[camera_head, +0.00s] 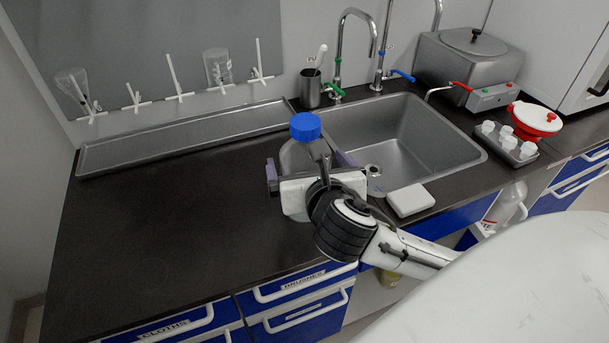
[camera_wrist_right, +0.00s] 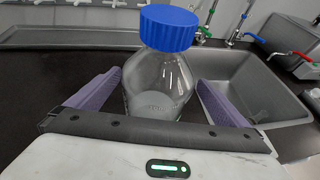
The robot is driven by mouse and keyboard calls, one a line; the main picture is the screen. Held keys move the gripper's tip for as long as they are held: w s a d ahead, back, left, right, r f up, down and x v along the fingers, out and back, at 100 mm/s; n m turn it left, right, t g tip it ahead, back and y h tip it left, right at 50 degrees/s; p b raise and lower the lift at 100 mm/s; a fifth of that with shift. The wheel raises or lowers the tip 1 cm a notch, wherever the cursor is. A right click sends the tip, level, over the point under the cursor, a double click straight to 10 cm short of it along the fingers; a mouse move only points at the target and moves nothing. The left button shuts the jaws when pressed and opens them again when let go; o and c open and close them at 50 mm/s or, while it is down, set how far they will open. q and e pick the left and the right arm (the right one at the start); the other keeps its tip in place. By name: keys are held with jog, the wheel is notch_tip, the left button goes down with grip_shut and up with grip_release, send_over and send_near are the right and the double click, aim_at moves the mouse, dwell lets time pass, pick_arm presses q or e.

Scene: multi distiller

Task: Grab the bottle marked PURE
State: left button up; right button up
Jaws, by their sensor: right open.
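A clear glass bottle (camera_head: 293,156) with a blue screw cap (camera_head: 305,126) stands upright on the dark counter, left of the sink. In the right wrist view the bottle (camera_wrist_right: 158,85) stands between the two purple fingers of my right gripper (camera_wrist_right: 160,88). Faint marking shows low on its glass, too unclear to read for sure. My right gripper (camera_head: 308,168) is open, with one finger on each side of the bottle and a gap visible on both sides in the wrist view. In the head view the gripper hides the bottle's lower part. My left gripper is not in view.
A metal sink (camera_head: 405,140) with taps lies right of the bottle. A white block (camera_head: 410,200) sits at the sink's front edge. A long metal tray (camera_head: 185,137) runs along the back under a drying rack. The counter's left part (camera_head: 150,220) is clear.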

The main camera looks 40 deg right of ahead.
jog(key=x, duration=0.5)
jog(key=shift+a+f, duration=0.2)
jog(key=shift+a, duration=0.05)
jog(key=c, duration=1.7)
jog(key=shift+r, duration=0.2)
jog(key=c, duration=0.3)
jog(key=shift+r, duration=0.1)
